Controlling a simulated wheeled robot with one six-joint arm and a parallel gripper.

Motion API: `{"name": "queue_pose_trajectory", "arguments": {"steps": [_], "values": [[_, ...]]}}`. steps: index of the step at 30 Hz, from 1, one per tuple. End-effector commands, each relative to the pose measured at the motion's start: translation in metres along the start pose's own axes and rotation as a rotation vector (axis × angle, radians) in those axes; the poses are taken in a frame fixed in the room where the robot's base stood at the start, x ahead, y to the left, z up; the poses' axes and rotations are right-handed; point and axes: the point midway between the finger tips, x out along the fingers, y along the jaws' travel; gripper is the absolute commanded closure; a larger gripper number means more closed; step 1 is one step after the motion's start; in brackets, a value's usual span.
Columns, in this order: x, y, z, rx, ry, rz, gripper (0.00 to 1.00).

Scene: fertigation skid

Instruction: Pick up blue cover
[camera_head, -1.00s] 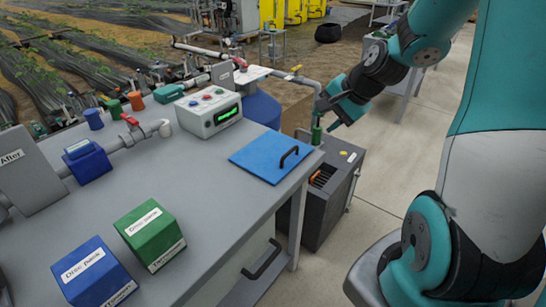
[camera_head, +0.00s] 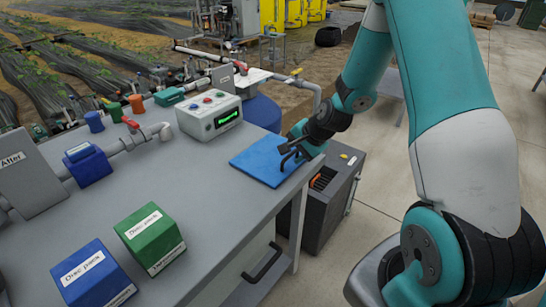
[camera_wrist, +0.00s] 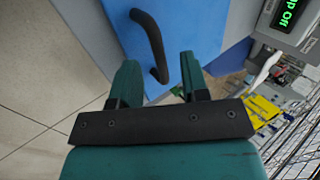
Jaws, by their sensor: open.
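The blue cover (camera_head: 262,164) is a flat blue panel lying on the right edge of the grey bench, with a black bar handle on top. My gripper (camera_head: 289,152) is over the cover's right part, close to the handle, and hides some of it. In the wrist view the cover (camera_wrist: 200,25) fills the top middle. Its black handle (camera_wrist: 151,40) runs down between the two teal fingers of my open gripper (camera_wrist: 158,64). No grip on the handle shows.
A control box (camera_head: 208,115) with coloured buttons and a green display stands just behind the cover. A green box (camera_head: 150,238) and a blue box (camera_head: 93,273) stand at the bench front. A dark cabinet (camera_head: 325,205) is on the floor to the right.

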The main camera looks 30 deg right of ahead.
Motion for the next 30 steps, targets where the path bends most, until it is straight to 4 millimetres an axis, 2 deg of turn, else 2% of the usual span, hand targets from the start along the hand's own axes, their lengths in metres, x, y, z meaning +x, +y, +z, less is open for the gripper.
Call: {"name": "queue_pose_trajectory", "arguments": {"steps": [4, 11, 15, 16, 17, 30], "values": [[0.0135, -0.0001, 0.0000, 0.000, 0.000, 0.000, 0.58], [0.0145, -0.0003, -0.0003, 0.000, 0.001, -0.001, 0.58], [0.0144, -0.0002, -0.0002, -0.001, 0.001, -0.001, 0.91], [0.0144, -0.0002, -0.0002, -0.001, 0.001, -0.001, 0.97], [0.0143, -0.0002, -0.0002, -0.001, 0.001, -0.001, 1.00], [0.0141, -0.0002, -0.0003, 0.000, 0.001, -0.001, 1.00]]}}
